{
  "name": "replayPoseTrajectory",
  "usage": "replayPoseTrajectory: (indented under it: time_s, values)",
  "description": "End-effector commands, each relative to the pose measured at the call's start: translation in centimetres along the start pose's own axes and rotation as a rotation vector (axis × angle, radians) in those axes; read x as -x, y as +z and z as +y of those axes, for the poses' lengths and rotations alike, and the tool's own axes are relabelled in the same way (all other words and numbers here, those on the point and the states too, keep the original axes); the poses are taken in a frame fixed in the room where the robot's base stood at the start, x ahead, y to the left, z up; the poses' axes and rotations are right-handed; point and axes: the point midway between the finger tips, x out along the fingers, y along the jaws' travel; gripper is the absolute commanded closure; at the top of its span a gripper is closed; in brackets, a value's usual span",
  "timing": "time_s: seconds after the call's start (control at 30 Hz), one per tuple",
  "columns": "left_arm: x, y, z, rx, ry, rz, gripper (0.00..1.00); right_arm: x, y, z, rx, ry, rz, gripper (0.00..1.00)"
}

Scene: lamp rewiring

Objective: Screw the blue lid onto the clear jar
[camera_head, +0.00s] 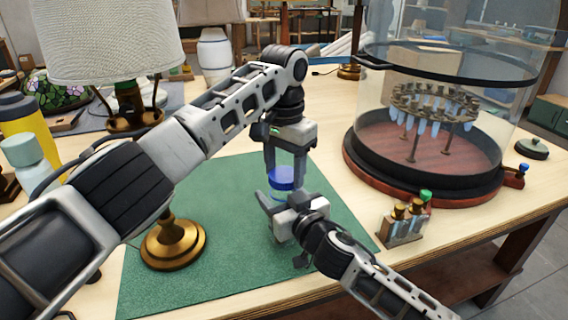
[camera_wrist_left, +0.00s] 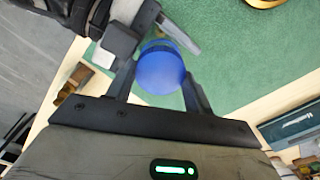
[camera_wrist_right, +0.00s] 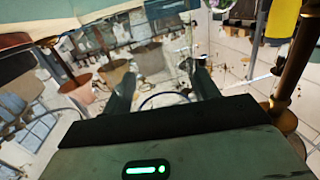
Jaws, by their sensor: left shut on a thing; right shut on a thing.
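The blue lid (camera_head: 283,179) is level over the green mat (camera_head: 225,285). My left gripper (camera_head: 285,168) points straight down and is shut on the lid's sides; the lid's round top shows between its fingers in the left wrist view (camera_wrist_left: 161,68). My right gripper (camera_head: 277,205) comes in low from the right and is shut on the clear jar, directly under the lid. The jar is mostly hidden by the right gripper; its see-through wall fills the space between the fingers in the right wrist view (camera_wrist_right: 163,80). I cannot tell whether the lid is seated on the rim.
A brass lamp base (camera_head: 173,243) stands left on the mat, under my left arm. A shaded lamp (camera_head: 110,45) and bottles (camera_head: 28,155) are further left. A large glass dome (camera_head: 430,120) and a small vial rack (camera_head: 403,225) stand right. The mat's front is clear.

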Motion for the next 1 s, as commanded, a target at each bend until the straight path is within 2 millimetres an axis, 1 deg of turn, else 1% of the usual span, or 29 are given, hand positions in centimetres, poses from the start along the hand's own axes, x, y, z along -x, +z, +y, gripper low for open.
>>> replayPoseTrajectory:
  time_s: [0.03, 0.47, 0.5, 0.87, 0.9, 1.0]
  values:
    - [-0.8, 0.1, -0.1, 0.004, 0.001, -0.009, 0.69, 0.0, 0.0, -0.1, 0.003, -0.002, 0.002, 0.81]
    - [-1.2, 0.2, -0.2, 0.008, -0.002, -0.013, 0.69, 0.0, -0.2, -0.3, 0.004, -0.005, 0.006, 0.81]
    - [-1.2, 0.2, -0.1, 0.008, -0.001, -0.013, 0.71, 0.0, -0.2, -0.2, 0.004, -0.005, 0.006, 0.81]
    - [-1.7, 0.2, 0.1, 0.001, 0.004, -0.014, 0.72, 0.0, -0.2, -0.1, 0.004, -0.003, 0.007, 0.81]
    - [-1.8, 0.1, 0.1, 0.001, 0.004, -0.014, 0.75, 0.0, -0.3, -0.1, 0.004, -0.003, 0.007, 0.81]
    - [-2.0, 0.1, 0.1, 0.000, 0.004, -0.015, 0.76, 0.0, -0.3, -0.1, 0.004, -0.003, 0.008, 0.81]
